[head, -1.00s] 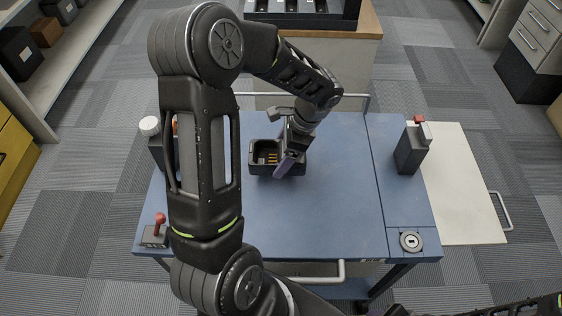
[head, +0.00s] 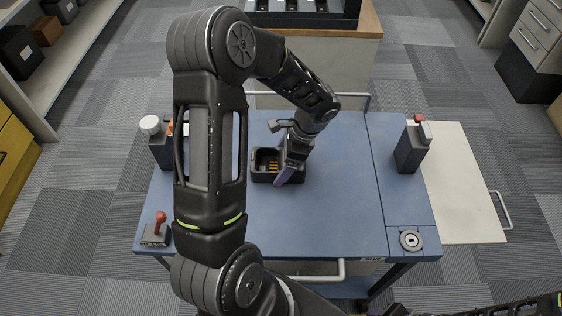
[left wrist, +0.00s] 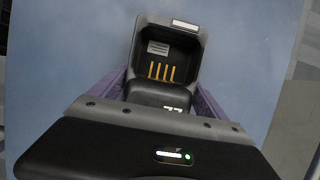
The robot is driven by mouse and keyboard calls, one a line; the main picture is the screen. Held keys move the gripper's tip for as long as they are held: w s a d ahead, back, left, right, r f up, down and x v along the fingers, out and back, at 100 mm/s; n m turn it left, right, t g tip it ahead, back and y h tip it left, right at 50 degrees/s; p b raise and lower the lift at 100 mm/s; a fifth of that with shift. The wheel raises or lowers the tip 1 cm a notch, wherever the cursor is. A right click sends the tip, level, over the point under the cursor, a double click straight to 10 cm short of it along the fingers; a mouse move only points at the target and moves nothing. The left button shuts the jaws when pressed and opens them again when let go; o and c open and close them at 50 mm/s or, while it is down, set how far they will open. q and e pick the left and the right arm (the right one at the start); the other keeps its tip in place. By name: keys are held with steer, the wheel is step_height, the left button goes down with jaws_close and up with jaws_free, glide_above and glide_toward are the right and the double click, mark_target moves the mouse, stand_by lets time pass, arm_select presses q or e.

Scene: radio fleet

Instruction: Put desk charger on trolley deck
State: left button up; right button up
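The desk charger (head: 263,160) is a black, open-topped cradle with gold contacts, over the blue trolley deck (head: 330,215), left of its middle. In the left wrist view the charger (left wrist: 167,60) sits between the purple fingers, with its pocket and contacts facing the camera. My left gripper (head: 288,170) reaches down over it, and its fingers (left wrist: 160,97) appear closed on the charger's two sides. The charger is at or very near the deck; its underside is hidden.
A black radio-like unit (head: 411,147) stands at the deck's right, another (head: 160,151) at its left. A red-knobbed lever box (head: 157,232) is at the near left corner, a round socket (head: 410,240) at the near right.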

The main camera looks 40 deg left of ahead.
arm_select(q)
steer(key=shift+o, duration=1.3)
steer(key=shift+r, duration=0.1)
steer(key=shift+r, duration=0.2)
steer(key=shift+w+d+r, duration=0.1)
steer(key=shift+w+r, duration=0.05)
steer(key=shift+r, duration=0.05)
steer(key=b+v, duration=0.1)
steer(key=v, duration=0.9)
steer(key=shift+w+d+r, duration=0.1)
steer(key=shift+r, duration=0.05)
steer(key=shift+d+r+b, duration=0.15)
steer(key=shift+r+b, duration=0.15)
steer(key=shift+r, duration=0.15)
